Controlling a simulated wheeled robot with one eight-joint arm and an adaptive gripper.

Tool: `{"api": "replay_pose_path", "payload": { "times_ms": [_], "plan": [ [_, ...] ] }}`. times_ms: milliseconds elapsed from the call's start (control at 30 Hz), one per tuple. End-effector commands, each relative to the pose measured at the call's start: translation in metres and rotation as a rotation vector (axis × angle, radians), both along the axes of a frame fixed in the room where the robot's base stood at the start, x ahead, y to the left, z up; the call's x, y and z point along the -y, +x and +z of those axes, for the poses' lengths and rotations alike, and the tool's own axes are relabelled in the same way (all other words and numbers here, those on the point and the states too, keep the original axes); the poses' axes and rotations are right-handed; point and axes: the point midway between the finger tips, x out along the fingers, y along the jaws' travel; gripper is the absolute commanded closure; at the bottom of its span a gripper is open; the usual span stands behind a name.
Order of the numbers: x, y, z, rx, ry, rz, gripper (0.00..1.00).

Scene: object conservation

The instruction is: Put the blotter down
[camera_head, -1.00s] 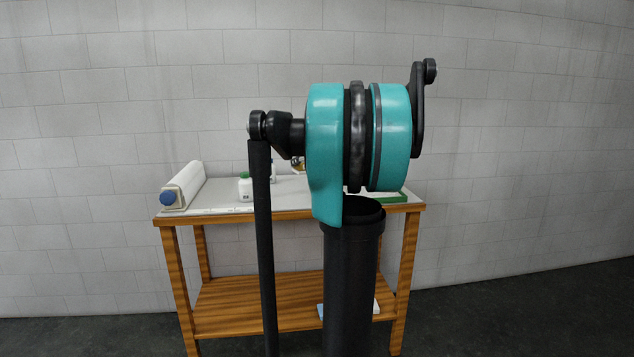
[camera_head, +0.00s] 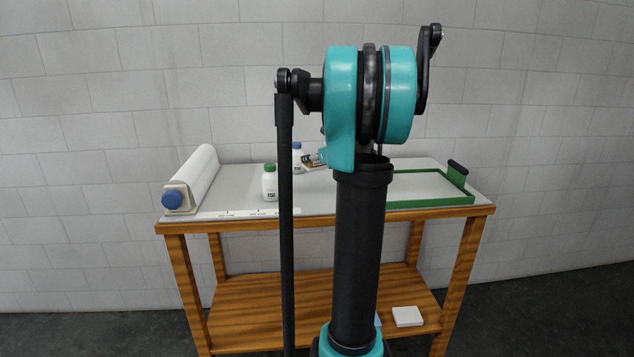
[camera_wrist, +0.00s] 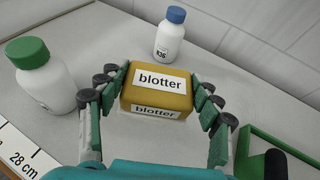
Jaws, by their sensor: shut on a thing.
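The blotter (camera_wrist: 160,92) is a yellow-brown block with white labels reading "blotter" on its top and front. My gripper (camera_wrist: 160,97) is shut on it, with a finger against each side. In the wrist view the blotter is over the pale table top (camera_wrist: 115,140); I cannot tell whether it touches it. In the head view my arm hides most of the gripper, and only a small part of the blotter (camera_head: 312,160) shows behind it.
A green-capped white bottle (camera_wrist: 40,78) stands left of the blotter, and a blue-capped bottle (camera_wrist: 170,35) behind it. A green frame with a dark handle (camera_head: 430,203) lies at the table's right. A white roll (camera_head: 195,178) lies at the left. A white block (camera_head: 407,316) rests on the lower shelf.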

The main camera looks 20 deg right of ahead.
Motion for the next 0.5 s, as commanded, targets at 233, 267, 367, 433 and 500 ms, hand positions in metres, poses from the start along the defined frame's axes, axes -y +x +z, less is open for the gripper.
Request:
{"api": "replay_pose_path", "payload": {
  "times_ms": [233, 267, 367, 433, 500],
  "plan": [
    [0.0, 0.0, -0.046, 0.0, 0.0, 0.0, 0.65],
    [0.0, 0.0, -0.049, 0.0, 0.0, 0.0, 0.65],
    [0.0, 0.0, -0.055, 0.0, 0.0, 0.0, 0.65],
    [0.0, 0.0, -0.061, 0.0, 0.0, 0.0, 0.65],
    [0.0, 0.0, -0.071, 0.0, 0.0, 0.0, 0.65]
  ]
}}
